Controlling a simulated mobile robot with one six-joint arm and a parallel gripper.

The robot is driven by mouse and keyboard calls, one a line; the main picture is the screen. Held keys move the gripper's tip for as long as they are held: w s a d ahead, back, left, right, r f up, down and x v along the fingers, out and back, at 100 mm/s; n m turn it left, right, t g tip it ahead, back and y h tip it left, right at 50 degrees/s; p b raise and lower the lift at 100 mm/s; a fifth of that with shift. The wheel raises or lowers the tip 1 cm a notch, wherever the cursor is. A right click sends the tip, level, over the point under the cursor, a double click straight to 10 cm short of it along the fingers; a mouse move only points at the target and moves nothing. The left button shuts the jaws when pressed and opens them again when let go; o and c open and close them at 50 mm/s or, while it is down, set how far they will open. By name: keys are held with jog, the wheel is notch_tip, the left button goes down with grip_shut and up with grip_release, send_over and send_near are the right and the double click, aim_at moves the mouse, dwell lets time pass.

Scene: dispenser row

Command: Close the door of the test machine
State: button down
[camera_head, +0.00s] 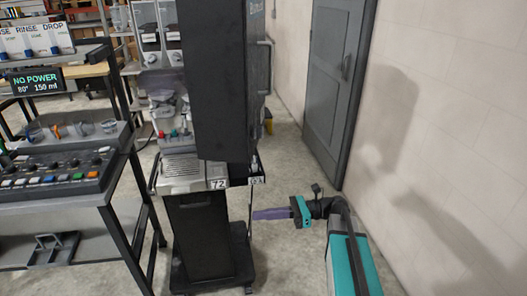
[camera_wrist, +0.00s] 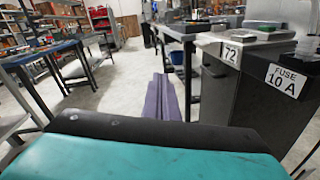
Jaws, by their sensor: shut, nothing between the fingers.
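The test machine (camera_head: 181,176) stands on a black cabinet, with a grey drip tray and a "72" label at its front. Its door appears to be the tall dark panel (camera_head: 212,85), which stands out from the machine and hides its right part, so it looks open. My gripper (camera_head: 256,214) has purple fingers, shut and empty. It is low, right of the cabinet and below the door's lower edge, apart from the door. In the wrist view the shut fingers (camera_wrist: 160,82) point along the floor, left of the machine's tray (camera_wrist: 231,46). The door is not clear there.
A "FUSE 10 A" label (camera_wrist: 285,80) is close at right in the wrist view. A bench with a button panel (camera_head: 65,172) and a "NO POWER" display (camera_head: 48,82) stands left. A grey room door (camera_head: 335,80) and pale wall (camera_head: 440,120) bound the right. Floor between is clear.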

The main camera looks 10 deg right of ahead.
aim_at(252, 151)
jog(key=w+d+r+t+p, duration=0.1)
jog(key=d+r+t, duration=0.1)
jog(key=d+r, duration=0.5)
jog(key=w+d+r+t+p, duration=0.1)
jog(key=d+r+t+p, duration=0.1)
jog(key=d+r, duration=0.5)
notch_tip(252, 151, up, 6)
jog(key=shift+d+f+p, duration=0.1)
jog(key=shift+d+p, duration=0.2)
jog(key=shift+d, duration=0.05)
jog(key=shift+f+p+x, duration=0.2)
jog(key=shift+p+x, duration=1.95)
jog(key=shift+x, duration=4.85)
jog(key=shift+w, duration=0.15)
